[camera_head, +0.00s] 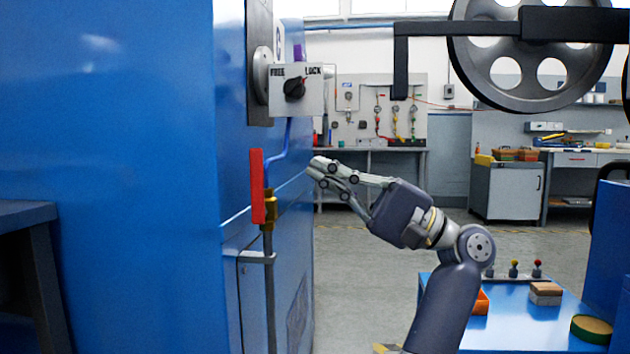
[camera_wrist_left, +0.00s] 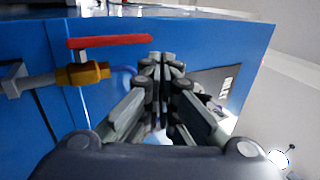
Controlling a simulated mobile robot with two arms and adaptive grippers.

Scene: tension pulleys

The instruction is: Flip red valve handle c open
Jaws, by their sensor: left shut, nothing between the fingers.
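A red valve handle (camera_head: 257,187) stands upright beside a brass valve body (camera_head: 272,205) on the side of the blue cabinet. I see no letter on it. It runs roughly along the grey pipe below. In the left wrist view the red handle (camera_wrist_left: 110,41) lies left of the fingertips, above the brass body (camera_wrist_left: 83,74). My left gripper (camera_head: 313,170) is shut and empty, to the right of the handle and apart from it. Its fingertips (camera_wrist_left: 160,66) point toward the cabinet in the wrist view. My right gripper is not in view.
A FREE/LOCK plate (camera_head: 312,92) with a black knob juts out above my gripper. A blue hose (camera_head: 285,150) rises from the valve. The blue cabinet (camera_head: 130,150) fills the left. A large pulley wheel (camera_head: 535,50) hangs upper right. A blue cart (camera_head: 520,325) stands lower right.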

